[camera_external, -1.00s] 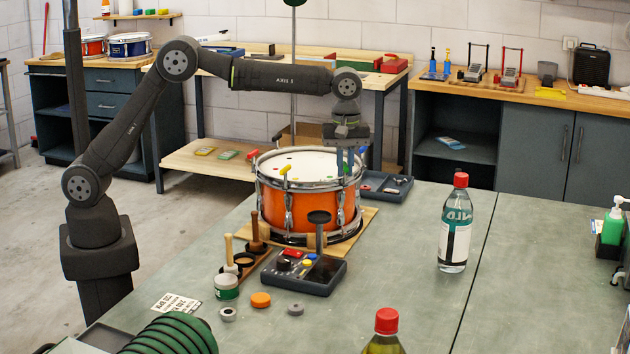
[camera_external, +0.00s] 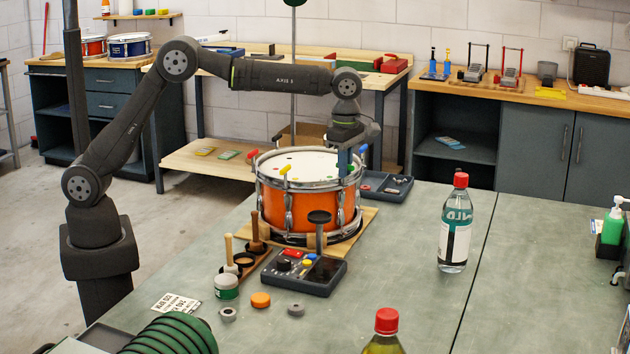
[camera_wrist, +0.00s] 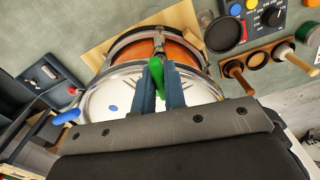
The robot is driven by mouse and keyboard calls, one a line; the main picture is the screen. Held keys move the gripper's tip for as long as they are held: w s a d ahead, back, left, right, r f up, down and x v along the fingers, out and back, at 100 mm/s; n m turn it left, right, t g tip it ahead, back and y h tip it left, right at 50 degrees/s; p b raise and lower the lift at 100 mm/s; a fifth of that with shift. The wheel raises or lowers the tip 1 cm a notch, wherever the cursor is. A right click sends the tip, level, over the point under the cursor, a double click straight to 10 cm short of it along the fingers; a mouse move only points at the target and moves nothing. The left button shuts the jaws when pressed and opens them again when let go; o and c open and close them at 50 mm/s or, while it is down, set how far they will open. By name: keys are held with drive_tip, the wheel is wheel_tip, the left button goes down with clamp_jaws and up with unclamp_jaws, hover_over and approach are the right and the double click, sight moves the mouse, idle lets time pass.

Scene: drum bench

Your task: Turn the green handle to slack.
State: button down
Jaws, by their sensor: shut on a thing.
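An orange drum (camera_external: 303,209) with a white head and metal rim stands on a wooden board on the bench. The green handle (camera_wrist: 158,72) sits at the drum's rim in the wrist view, between the fingers of my gripper (camera_wrist: 161,84). My gripper is shut on the green handle, with a blue-grey finger on each side of it. In the external view my gripper (camera_external: 347,163) points down at the drum's right rim and hides most of the handle. A yellow handle (camera_external: 285,171), a red handle (camera_external: 254,154) and a blue handle (camera_external: 363,150) also stand around the rim.
A dark tray with knobs and a black pad (camera_external: 326,271) lies in front of the drum. Wooden-handled tools (camera_external: 256,237) stand at its left. Another dark tray (camera_external: 383,186) is behind. A clear bottle (camera_external: 456,235) stands right; the bench between is clear.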

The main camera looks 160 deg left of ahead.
drive_tip(key=shift+r+n, duration=0.1)
drive_tip(key=shift+n, duration=0.9)
drive_tip(key=c, duration=1.5)
unclamp_jaws()
wheel_tip(320, 180, up, 17)
drive_tip(key=shift+r, duration=0.15)
